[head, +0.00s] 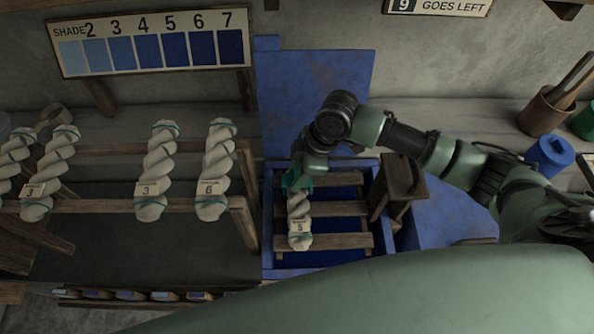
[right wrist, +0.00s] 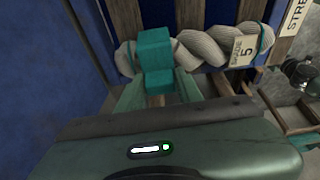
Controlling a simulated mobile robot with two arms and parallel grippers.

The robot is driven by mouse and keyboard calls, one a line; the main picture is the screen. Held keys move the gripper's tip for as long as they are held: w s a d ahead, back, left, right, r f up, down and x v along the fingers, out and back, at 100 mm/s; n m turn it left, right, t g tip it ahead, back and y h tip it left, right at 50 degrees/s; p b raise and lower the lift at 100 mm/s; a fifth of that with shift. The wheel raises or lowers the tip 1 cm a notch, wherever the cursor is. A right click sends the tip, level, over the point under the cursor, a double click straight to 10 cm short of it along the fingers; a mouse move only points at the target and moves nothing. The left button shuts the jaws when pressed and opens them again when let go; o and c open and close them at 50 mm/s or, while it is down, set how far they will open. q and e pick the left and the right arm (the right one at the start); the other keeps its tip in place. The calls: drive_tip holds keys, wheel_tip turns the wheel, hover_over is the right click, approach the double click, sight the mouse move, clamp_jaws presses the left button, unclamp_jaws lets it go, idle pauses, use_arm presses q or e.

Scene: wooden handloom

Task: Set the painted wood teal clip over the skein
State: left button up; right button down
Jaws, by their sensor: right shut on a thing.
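The teal clip (right wrist: 155,58) is a blocky painted piece. It sits across the left part of the twisted off-white skein (right wrist: 200,46) in the right wrist view; whether it grips the skein or only rests against it I cannot tell. My right gripper (right wrist: 157,90) is shut on the clip. In the head view the skein (head: 299,216), tagged 5, lies on wooden slats over a blue vat, with the clip (head: 292,182) at its far end. My right gripper (head: 299,177) hides part of that end. My left gripper is out of view.
Several other skeins, including one tagged 6 (head: 217,165), lie on the rack (head: 246,215) at left. A shade chart (head: 150,42) hangs on the wall. A blue spool (head: 551,155) is at far right.

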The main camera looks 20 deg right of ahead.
drive_tip(key=shift+f, duration=0.2)
drive_tip(key=c, duration=0.9)
unclamp_jaws()
drive_tip(key=shift+o, duration=0.2)
drive_tip(key=shift+r, duration=0.1)
drive_tip(key=v, duration=0.7)
drive_tip(key=shift+b, duration=0.35)
drive_tip(key=shift+d+r, duration=0.15)
drive_tip(key=shift+r, duration=0.15)
drive_tip(key=shift+s, duration=0.1)
